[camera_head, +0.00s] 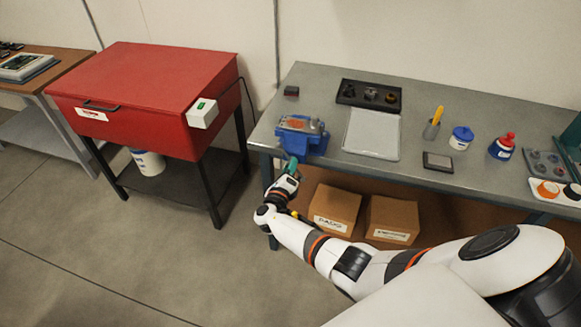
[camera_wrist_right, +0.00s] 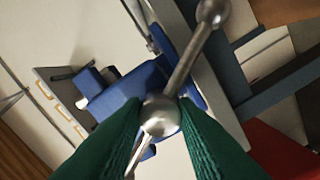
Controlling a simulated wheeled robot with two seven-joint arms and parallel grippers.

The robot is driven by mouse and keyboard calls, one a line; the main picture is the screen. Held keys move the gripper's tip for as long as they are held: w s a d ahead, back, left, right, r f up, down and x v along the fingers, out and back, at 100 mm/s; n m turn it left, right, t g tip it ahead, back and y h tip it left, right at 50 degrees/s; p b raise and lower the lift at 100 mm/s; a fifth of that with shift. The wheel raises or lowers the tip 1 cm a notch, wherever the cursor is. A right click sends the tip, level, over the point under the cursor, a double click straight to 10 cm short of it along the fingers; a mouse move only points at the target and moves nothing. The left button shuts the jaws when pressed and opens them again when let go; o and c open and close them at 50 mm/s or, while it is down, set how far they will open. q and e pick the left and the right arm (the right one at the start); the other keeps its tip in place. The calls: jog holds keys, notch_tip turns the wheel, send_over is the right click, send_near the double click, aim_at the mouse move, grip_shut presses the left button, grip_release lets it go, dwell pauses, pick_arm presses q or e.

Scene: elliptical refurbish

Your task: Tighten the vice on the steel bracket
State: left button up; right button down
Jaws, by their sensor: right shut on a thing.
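The blue vice (camera_head: 314,143) is on the workbench's left front corner. A reddish-brown piece (camera_head: 297,123) shows at its top among grey parts; I cannot tell clearly whether this is the steel bracket or how the jaws sit on it. My right gripper (camera_head: 292,166) is at the vice's front, just off the bench edge. In the right wrist view its green fingers (camera_wrist_right: 163,118) are shut on the vice handle (camera_wrist_right: 185,67), a steel bar with a ball end, by the round hub in front of the blue vice body (camera_wrist_right: 125,92). My left gripper is out of view.
The grey workbench (camera_head: 465,105) carries a black parts tray (camera_head: 350,101), a pale flat tray (camera_head: 371,135), a yellow-handled tool in a cup and blue containers. Two cardboard boxes (camera_head: 334,208) sit below. A red cabinet (camera_head: 150,90) stands left, with open floor between.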

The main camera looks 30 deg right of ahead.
jog(key=shift+s+a+f, duration=0.1)
jog(key=shift+s+f, duration=0.05)
jog(key=shift+f, duration=0.15)
jog(key=c, duration=1.5)
grip_release()
jog(key=shift+o, duration=1.8)
jog(key=shift+r, duration=0.2)
jog(key=v, duration=1.2)
jog(key=shift+b, duration=0.35)
